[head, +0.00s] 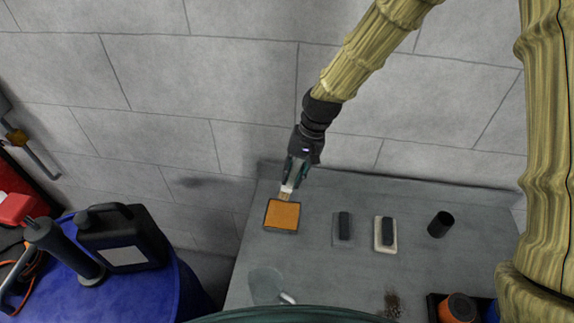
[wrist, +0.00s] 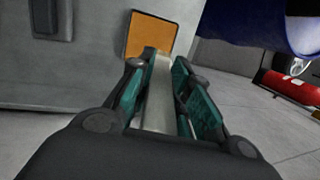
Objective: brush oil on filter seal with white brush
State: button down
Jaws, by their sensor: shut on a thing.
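My gripper (head: 293,177) is shut on the white brush (head: 287,190), whose pale handle (wrist: 157,95) runs between the fingers in the wrist view. The brush points down, with its tan bristle end at the far edge of a shallow square tray with an orange surface (head: 283,215). The tray also shows in the wrist view (wrist: 150,33). I cannot tell whether the bristles touch the orange surface. An orange, dark-topped cylinder (head: 459,307), possibly the filter, stands in a dark box at the front right of the bench. Its seal cannot be made out.
On the grey bench (head: 330,268) lie two dark blocks, one on a grey pad (head: 343,228) and one on a white pad (head: 386,233). A black cup (head: 440,224) stands to their right. A blue drum (head: 140,290) with a black jug (head: 124,238) is left of the bench.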

aim_at(292, 188)
jog(key=shift+s, duration=0.3)
jog(key=shift+d+f, duration=0.1)
jog(key=shift+d, duration=0.1)
jog(key=shift+w+d+f+y, duration=0.25)
jog(key=shift+w+f+y, duration=0.1)
jog(key=shift+f, duration=0.25)
jog(key=shift+s+a+f+b, duration=0.45)
jog(key=shift+a+f+b, duration=0.25)
jog(key=shift+b, duration=0.35)
jog(key=shift+f+b, duration=0.3)
notch_tip(292, 188, down, 3)
jog(key=shift+w+d+r+b, duration=0.1)
jog(key=shift+d+r+b, duration=0.05)
jog(key=shift+b, duration=0.85)
jog(key=shift+d, duration=0.15)
